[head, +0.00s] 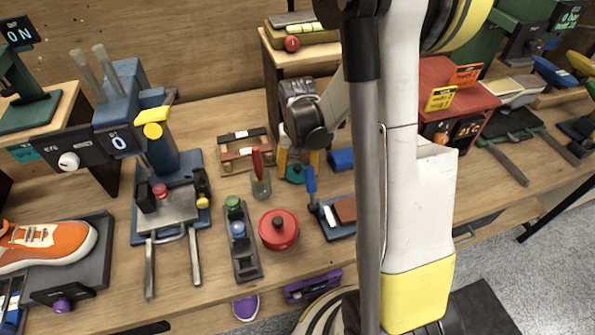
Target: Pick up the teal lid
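The teal lid (296,173) is a small round piece on the wooden bench, near the middle of the head view. My gripper (298,163) reaches down over it from above. Its yellow fingers are spread apart, one to each side of the lid in the picture. The gripper looks open, and I see no clear contact with the lid. The gripper body and fingers hide part of the lid's back side.
A wooden rack (244,150) is left, a blue block (341,159) right. My arm covers the right-centre.

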